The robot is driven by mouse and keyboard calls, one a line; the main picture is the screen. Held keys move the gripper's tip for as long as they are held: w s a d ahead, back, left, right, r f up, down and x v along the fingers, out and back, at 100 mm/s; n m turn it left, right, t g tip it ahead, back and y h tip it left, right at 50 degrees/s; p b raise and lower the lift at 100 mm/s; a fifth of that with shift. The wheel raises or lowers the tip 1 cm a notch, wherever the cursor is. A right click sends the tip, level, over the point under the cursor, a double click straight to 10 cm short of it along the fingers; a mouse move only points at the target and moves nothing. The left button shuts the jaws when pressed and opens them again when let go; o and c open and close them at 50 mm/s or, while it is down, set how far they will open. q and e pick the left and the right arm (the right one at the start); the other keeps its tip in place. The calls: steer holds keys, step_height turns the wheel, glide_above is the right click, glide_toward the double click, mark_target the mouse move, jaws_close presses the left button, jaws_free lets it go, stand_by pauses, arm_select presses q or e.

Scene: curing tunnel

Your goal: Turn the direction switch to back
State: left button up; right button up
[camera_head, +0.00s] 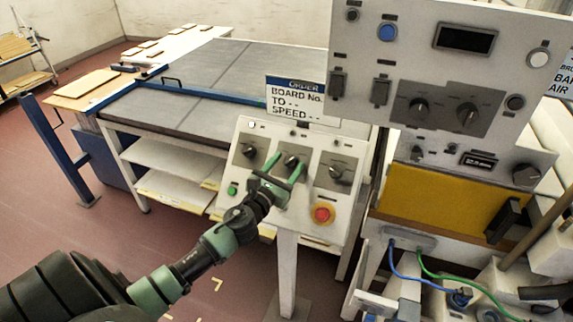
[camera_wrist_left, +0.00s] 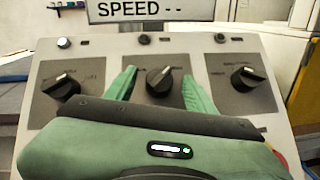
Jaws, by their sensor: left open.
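A sloped grey panel (camera_head: 240,141) on a post carries three black rotary switches; their labels are too small to read, so I cannot tell which is the direction switch. The middle switch (camera_head: 291,161) also shows in the wrist view (camera_wrist_left: 158,80), its white mark pointing up and slightly right. My left gripper (camera_head: 285,167) is open, with one green finger on each side of this middle switch. I cannot tell whether the fingers touch it. The left switch (camera_wrist_left: 60,85) and right switch (camera_wrist_left: 243,78) stand clear outside the fingers. My right gripper is not in view.
A red emergency button (camera_head: 322,213) and a green button (camera_head: 232,190) sit low on the panel. A sign (camera_head: 296,98) stands behind it. A taller control cabinet (camera_head: 430,75) rises at right. A grey-topped table (camera_head: 220,75) lies behind; open floor is at left.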

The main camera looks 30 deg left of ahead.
arm_select(q)
jaws_close()
